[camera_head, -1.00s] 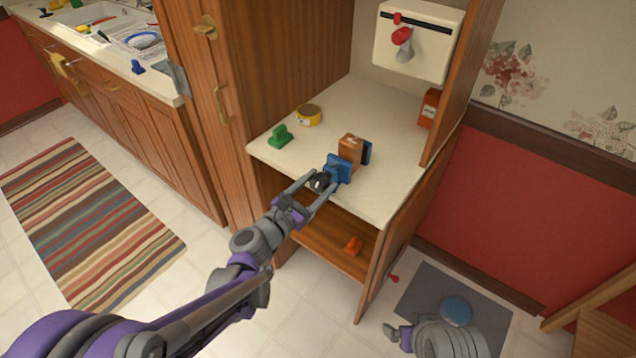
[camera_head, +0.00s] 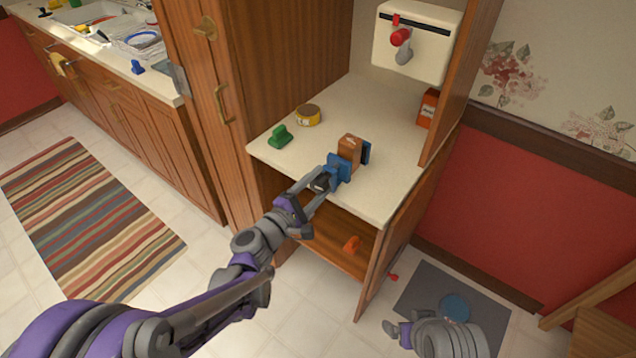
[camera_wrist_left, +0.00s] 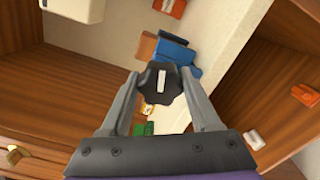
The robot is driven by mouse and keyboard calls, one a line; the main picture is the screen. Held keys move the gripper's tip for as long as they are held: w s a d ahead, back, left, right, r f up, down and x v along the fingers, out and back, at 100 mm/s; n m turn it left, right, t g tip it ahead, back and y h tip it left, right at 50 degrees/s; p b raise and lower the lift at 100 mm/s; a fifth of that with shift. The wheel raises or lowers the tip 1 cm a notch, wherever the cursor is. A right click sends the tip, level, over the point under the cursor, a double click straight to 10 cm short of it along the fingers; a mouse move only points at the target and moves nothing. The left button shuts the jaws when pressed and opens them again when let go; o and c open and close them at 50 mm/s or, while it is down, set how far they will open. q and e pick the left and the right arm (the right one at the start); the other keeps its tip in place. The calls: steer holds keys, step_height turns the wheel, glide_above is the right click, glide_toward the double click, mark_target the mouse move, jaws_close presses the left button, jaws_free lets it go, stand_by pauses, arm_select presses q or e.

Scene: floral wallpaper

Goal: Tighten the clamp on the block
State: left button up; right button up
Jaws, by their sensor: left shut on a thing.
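A brown block (camera_head: 351,147) sits on the cream counter in the cabinet, between the jaws of a blue clamp (camera_head: 338,168). In the left wrist view, the blue clamp (camera_wrist_left: 175,53) and part of the brown block (camera_wrist_left: 147,46) show beyond the clamp's black knob (camera_wrist_left: 160,83), which has a white mark. My left gripper (camera_head: 318,184) is shut on this knob, with one finger on each side; it also shows in the left wrist view (camera_wrist_left: 160,90). Whether the jaws press on the block is too small to tell. My right gripper (camera_head: 398,332) is low at the right, its jaws unclear.
A green clamp-like object (camera_head: 280,137) and a yellow tin (camera_head: 308,115) stand left on the counter (camera_head: 385,190). An orange box (camera_head: 428,108) is at the back right. An orange object (camera_head: 352,244) lies on the lower shelf. The cabinet's side walls bound the space.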

arm_select(q)
steer(key=m, duration=0.4)
steer(key=shift+m, duration=0.3)
steer(key=m+p, duration=0.1)
steer(key=m, duration=0.2)
steer(key=shift+m, duration=0.4)
steer(key=m, duration=0.4)
steer(key=shift+f, duration=0.1)
steer(key=shift+m+p, duration=0.5)
steer(key=shift+m, duration=1.6)
steer(key=o, duration=1.4)
steer(key=shift+c, duration=0.2)
steer(key=shift+s+a, duration=0.1)
